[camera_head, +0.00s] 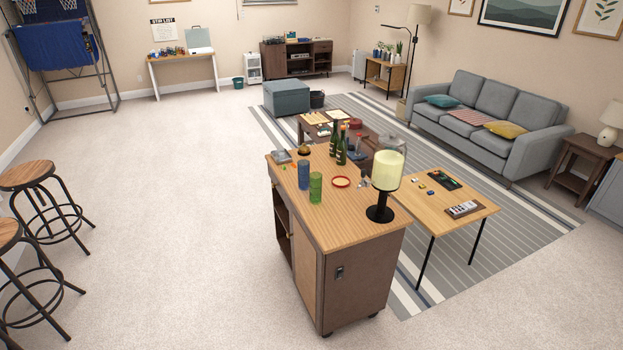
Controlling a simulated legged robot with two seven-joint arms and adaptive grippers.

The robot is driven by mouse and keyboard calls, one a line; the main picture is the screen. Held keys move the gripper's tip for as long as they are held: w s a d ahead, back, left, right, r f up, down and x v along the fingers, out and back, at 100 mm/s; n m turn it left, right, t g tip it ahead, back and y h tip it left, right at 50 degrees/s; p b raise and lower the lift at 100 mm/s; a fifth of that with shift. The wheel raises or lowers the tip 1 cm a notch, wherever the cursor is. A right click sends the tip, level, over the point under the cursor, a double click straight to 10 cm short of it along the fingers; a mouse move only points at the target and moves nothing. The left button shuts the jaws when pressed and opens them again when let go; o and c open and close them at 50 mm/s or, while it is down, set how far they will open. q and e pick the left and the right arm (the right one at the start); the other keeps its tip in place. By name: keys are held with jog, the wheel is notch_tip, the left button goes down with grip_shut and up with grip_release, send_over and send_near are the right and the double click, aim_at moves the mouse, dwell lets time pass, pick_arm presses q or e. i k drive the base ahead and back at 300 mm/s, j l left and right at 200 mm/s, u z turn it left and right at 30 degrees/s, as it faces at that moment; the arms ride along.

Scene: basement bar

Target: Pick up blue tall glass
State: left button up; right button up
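The blue tall glass (304,175) stands upright on the wooden top of the bar cabinet (345,228), towards its left edge. A green tall glass (316,187) stands just in front of it and to the right, close beside it. Neither of my grippers shows in the head view, and nothing of my arms is seen. The cabinet is some way ahead of me, right of the picture's middle.
Bar stools (41,205) stand at left. The carpet (180,220) between is clear.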

aim_at(304, 176)
jog(key=i+z, duration=0.1)
jog(key=z, duration=0.3)
jog(key=i+j+z, duration=0.1)
jog(key=z, duration=0.25)
jog(key=j+z, duration=0.2)
jog(key=z, duration=0.2)
jog(key=i+j+z, duration=0.25)
jog(key=j, duration=0.35)
jog(key=i+j+z, duration=0.2)
jog(key=j, duration=0.45)
jog(key=j+z, duration=0.25)
jog(key=j, duration=0.4)
jog(key=j+z, duration=0.25)
jog(key=j, duration=0.45)
jog(key=i, duration=0.05)
